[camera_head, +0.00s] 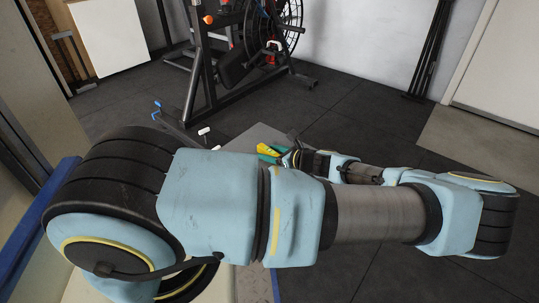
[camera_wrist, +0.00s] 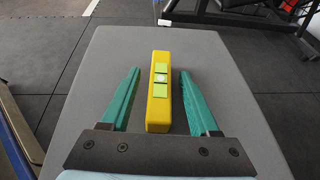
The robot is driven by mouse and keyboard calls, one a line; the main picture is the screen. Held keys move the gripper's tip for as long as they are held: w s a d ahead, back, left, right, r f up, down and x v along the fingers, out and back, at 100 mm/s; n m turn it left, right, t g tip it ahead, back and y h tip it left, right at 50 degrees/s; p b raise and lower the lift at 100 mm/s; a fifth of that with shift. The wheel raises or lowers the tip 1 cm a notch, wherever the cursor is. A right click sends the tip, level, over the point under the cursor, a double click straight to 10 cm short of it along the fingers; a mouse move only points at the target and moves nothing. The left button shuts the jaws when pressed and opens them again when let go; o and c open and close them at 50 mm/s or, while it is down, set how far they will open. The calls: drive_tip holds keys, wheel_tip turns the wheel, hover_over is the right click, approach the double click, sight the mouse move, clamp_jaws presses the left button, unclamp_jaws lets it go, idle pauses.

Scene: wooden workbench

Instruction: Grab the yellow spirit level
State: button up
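The yellow spirit level (camera_wrist: 158,112) lies on a grey padded surface (camera_wrist: 205,55) in the wrist view, its long side pointing away from me. It has pale green patches and a small round vial on top. My gripper (camera_wrist: 160,80) is open, with one green finger on each side of the level and a visible gap on both sides. I cannot tell how far above the surface the fingers are. In the head view a small yellow part of the level (camera_head: 265,149) shows beside my gripper (camera_head: 276,153); my arm hides most of this area.
Exercise equipment with a large fan wheel (camera_head: 273,22) stands on the dark floor beyond the grey surface. A white panel (camera_head: 108,35) leans at the back left. The grey surface around the level looks clear in the wrist view.

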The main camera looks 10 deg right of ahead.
clamp_jaws()
idle(0.6)
